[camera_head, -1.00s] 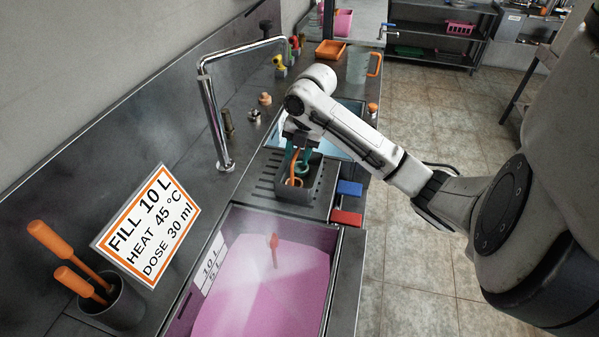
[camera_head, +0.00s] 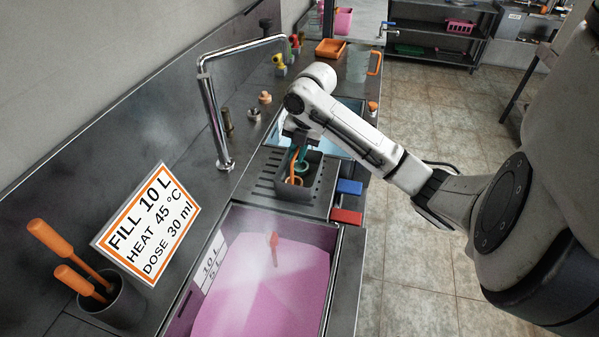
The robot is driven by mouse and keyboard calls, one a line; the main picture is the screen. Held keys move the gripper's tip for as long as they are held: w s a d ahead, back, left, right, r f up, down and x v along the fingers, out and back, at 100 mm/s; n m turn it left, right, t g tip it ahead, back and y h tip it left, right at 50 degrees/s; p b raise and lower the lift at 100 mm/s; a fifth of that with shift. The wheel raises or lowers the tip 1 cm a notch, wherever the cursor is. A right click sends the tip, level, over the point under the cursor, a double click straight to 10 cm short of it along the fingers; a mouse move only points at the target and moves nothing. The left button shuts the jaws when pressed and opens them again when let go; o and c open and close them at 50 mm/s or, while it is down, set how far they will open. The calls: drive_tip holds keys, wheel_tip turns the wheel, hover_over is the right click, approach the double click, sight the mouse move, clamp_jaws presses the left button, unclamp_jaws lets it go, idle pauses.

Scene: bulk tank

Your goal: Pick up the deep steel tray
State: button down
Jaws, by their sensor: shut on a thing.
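The deep steel tray (camera_head: 296,193) is a dark grey open box on the ribbed drainboard, just behind the pink-filled basin. Orange and teal pieces show inside it. My gripper (camera_head: 300,150) reaches down over the back of the tray and is shut on it, at what looks like its rim. The fingertips are partly hidden by my wrist and the tray, so the exact contact is unclear. The tray looks level, and I cannot tell whether its base touches the drainboard.
The basin (camera_head: 334,285) holds pink liquid and an orange-handled item. A tall faucet (camera_head: 214,120) stands left of the tray. Blue (camera_head: 349,187) and red (camera_head: 346,217) blocks sit at the right edge. A sign (camera_head: 147,224) stands front left. A clear jug (camera_head: 359,64) is behind.

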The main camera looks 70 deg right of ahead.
drive_tip(key=shift+r, duration=0.1)
drive_tip(key=shift+r, duration=0.8)
drive_tip(key=s+a+r+b, duration=0.1)
drive_tip(key=s+a+r, duration=0.3)
drive_tip(key=s+r, duration=0.7)
drive_tip(key=shift+s, duration=1.2)
drive_tip(key=shift+r, duration=0.15)
